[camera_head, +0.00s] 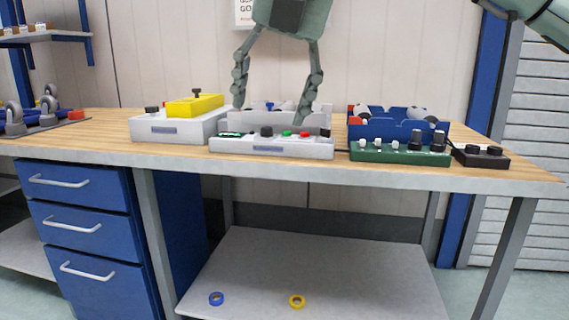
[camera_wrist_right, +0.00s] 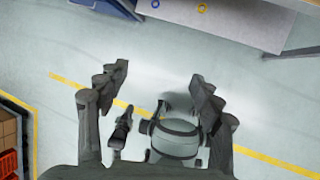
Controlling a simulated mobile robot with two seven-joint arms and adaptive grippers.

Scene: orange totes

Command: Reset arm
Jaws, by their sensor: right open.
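My right gripper (camera_head: 271,112) hangs fingers-down at the top middle of the head view. Its two fingers are spread wide with nothing between them. In the right wrist view the open fingers (camera_wrist_right: 160,78) point down over the grey floor, so the gripper is in front of the workbench rather than over its top. An arm link of mine crosses the top right corner of the head view. My left gripper is in neither view.
The workbench (camera_head: 400,176) holds a white control box (camera_head: 272,147), a yellow block (camera_head: 195,106), a blue bin (camera_head: 382,130) and a green panel (camera_head: 399,153). Blue drawers (camera_head: 75,226) stand below left. Blue (camera_head: 216,298) and yellow (camera_head: 297,301) rings lie on the lower shelf.

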